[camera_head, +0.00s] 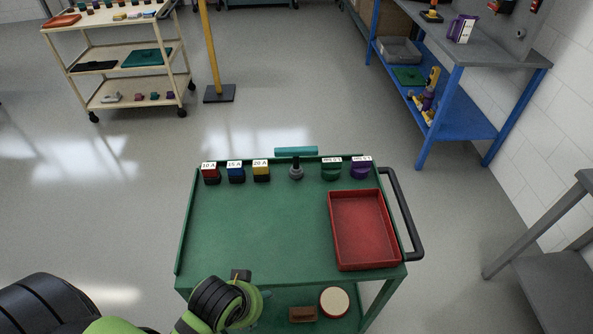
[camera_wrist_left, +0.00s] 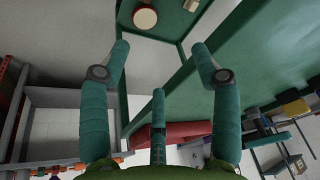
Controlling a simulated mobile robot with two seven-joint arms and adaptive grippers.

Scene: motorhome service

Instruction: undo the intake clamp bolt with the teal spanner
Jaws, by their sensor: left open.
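A short teal bar (camera_head: 296,151) lies crosswise at the back edge of the green cart; it may be the teal spanner, but its shape is too small to tell. Just in front of it stands a grey stepped post (camera_head: 296,170). I cannot tell whether they touch. No intake clamp bolt can be made out clearly. My left gripper (camera_head: 243,290) is at the cart's front edge, left of the middle, well away from the bar. In the left wrist view its teal fingers (camera_wrist_left: 160,62) are spread with nothing between them. My right gripper is not in view.
The green cart top (camera_head: 250,225) is mostly clear. A red tray (camera_head: 363,230) fills its right side. Labelled coloured pieces (camera_head: 235,172) line the back. A round cream-topped item (camera_head: 334,302) and brown block (camera_head: 303,314) lie on the lower shelf. A blue bench (camera_head: 450,110) stands back right.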

